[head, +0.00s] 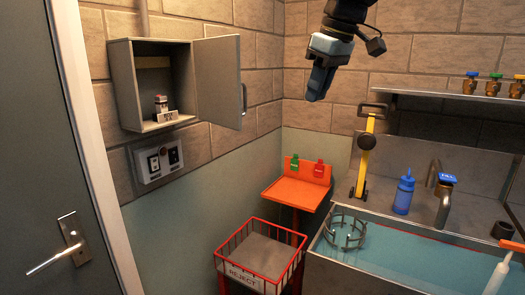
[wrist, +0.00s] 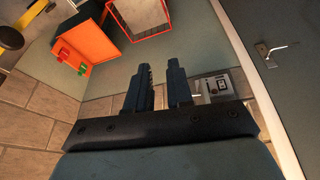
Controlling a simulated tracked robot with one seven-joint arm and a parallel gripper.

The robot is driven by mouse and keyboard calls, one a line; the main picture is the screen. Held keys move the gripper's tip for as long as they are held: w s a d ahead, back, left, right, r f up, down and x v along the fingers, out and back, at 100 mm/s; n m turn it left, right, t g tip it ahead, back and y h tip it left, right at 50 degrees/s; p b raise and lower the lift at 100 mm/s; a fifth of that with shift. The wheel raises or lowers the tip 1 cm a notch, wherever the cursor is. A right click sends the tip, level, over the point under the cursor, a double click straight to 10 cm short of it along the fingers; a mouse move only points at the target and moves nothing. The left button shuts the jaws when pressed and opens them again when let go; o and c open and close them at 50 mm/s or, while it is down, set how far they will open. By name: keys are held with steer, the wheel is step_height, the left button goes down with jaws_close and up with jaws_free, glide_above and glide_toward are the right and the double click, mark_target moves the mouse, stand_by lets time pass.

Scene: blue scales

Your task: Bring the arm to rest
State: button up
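My gripper (head: 317,88) hangs in mid-air in the upper middle of the head view, fingers pointing down. It is well above the orange stand and apart from everything around it. In the wrist view my gripper (wrist: 160,80) shows two dark fingers with a gap between them and nothing held.
An open grey cabinet (head: 124,90) with its door (head: 218,80) swung out is to the left. Below stand an orange stand (head: 292,194) and a red REJECT basket (head: 242,274). A sink (head: 330,262), yellow-handled tool (head: 366,143), blue bottle (head: 404,192) and shelf (head: 440,95) are to the right.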

steer(key=s+d+f+m+t+h, duration=0.1)
steer(key=s+d+f+m, duration=0.3)
steer(key=f, duration=0.5)
steer(key=s+d+f+m+t+h, duration=0.1)
steer(key=s+d+f+m, duration=0.4)
steer(key=s+d+f, duration=0.2)
steer(key=s+f, duration=0.2)
steer(key=s, duration=0.2)
steer(key=shift+s+d+f+m+t, duration=0.25)
steer(key=shift+d+m+t, duration=0.05)
steer(key=shift+d, duration=0.1)
